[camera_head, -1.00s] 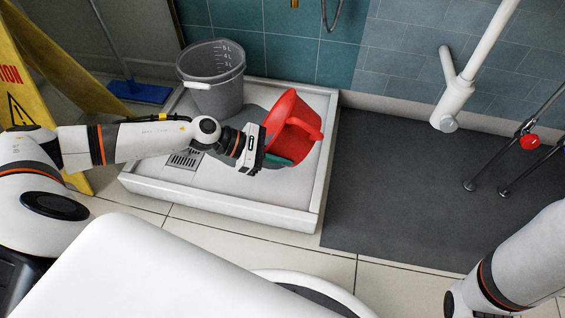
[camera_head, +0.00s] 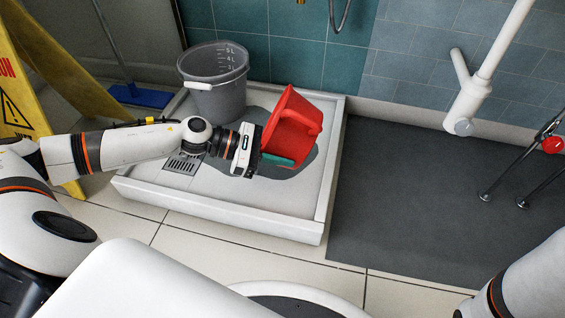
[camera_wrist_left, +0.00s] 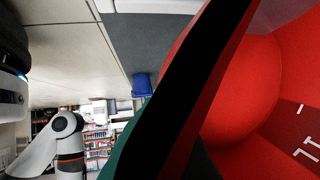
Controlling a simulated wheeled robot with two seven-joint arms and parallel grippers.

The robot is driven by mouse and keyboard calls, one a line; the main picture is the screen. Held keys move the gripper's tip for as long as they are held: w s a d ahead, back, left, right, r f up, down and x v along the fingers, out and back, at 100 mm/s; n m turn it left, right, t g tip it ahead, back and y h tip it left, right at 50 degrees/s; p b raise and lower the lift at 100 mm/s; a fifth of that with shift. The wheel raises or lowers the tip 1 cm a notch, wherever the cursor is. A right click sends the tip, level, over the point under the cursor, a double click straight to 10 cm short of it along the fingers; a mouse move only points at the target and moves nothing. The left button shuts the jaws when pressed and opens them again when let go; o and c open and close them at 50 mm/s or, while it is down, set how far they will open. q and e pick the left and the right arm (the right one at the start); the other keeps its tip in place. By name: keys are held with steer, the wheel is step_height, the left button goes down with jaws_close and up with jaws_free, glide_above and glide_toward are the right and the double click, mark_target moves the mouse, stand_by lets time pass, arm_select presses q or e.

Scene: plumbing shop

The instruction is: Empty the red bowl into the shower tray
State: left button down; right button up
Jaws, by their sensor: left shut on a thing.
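The red bowl (camera_head: 292,125) is tipped steeply on its side above the shower tray (camera_head: 225,210). My left gripper (camera_head: 262,152) is shut on its left side. In the left wrist view the red bowl (camera_wrist_left: 240,95) fills the right half, with white marks on its wall and a dark finger across it. No contents can be made out in it. A dark grey wet-looking patch (camera_head: 312,160) lies on the tray floor below and around the bowl. My right arm shows at the lower right, but its gripper is out of view.
A grey bucket (camera_head: 215,88) stands in the tray's back left corner. A drain grate (camera_head: 182,164) lies left of the bowl. A yellow caution sign (camera_head: 22,90) stands at the left. A dark mat (camera_head: 410,190) and a white pipe (camera_head: 478,90) are to the right.

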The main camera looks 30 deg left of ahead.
arm_select(q)
steer(key=shift+s+f+b, duration=0.1)
steer(key=shift+b, duration=0.7)
steer(key=shift+a+f+h, duration=0.2)
steer(key=shift+a+h, duration=0.05)
steer(key=shift+h, duration=0.25)
steer(key=shift+s+a+r+h+b, duration=0.1)
steer(key=shift+a+h+b, duration=0.15)
steer(key=shift+h+b, duration=0.15)
steer(key=shift+s+a+r+n+t+h, duration=0.1)
steer(key=shift+s+a+n+t+h, duration=0.15)
steer(key=shift+a+t+h, duration=0.5)
steer(key=shift+s+a+r+n+t+h, duration=0.15)
steer(key=shift+a+n+t+h, duration=0.15)
steer(key=shift+a+h, duration=0.8)
steer(key=shift+d+f, duration=0.1)
